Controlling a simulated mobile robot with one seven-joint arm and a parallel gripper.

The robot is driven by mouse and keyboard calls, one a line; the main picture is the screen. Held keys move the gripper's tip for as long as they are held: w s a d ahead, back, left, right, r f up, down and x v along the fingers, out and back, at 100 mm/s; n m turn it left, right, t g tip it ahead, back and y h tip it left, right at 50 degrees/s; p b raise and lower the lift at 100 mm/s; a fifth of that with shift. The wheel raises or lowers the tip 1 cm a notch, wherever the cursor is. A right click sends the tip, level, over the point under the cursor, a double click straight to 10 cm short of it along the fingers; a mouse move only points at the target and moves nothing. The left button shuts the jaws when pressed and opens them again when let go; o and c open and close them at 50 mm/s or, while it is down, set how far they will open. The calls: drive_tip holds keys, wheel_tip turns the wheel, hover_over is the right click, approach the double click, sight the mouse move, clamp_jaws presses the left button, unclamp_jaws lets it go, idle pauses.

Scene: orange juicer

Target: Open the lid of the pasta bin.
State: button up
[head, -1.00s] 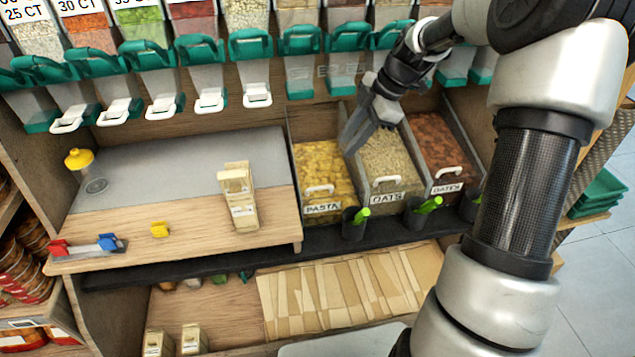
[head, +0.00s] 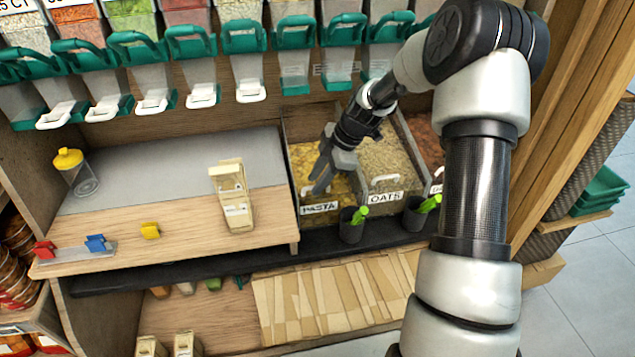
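The pasta bin (head: 320,209) stands at the left end of the bin row. It has a clear lid, yellow pasta inside and a PASTA label on its front. The lid looks closed. Its white handle (head: 307,190) is partly covered by my gripper (head: 319,184). My gripper points down over the front part of the pasta bin, its fingertips close to the handle. I cannot tell whether they touch it. The fingers overlap from this side, so their opening is unclear.
The oats bin (head: 385,196) is right beside the pasta bin, with another bin further right, partly behind my arm. Dark cups with green-handled scoops (head: 351,225) stand in front. A wooden counter with a paper bag (head: 232,196) lies left. Dispensers with green handles hang above.

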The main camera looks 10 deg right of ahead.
sight(312, 155)
drive_tip(key=shift+f, duration=0.1)
clamp_jaws()
drive_tip(key=w, duration=0.2)
drive_tip(key=w+r, duration=0.1)
drive_tip(key=w, duration=0.2)
drive_tip(key=w+r+p, duration=0.1)
drive_tip(key=w, duration=0.2)
drive_tip(key=shift+r, duration=0.1)
unclamp_jaws()
drive_tip(key=shift+s, duration=0.1)
drive_tip(key=shift+r, duration=0.1)
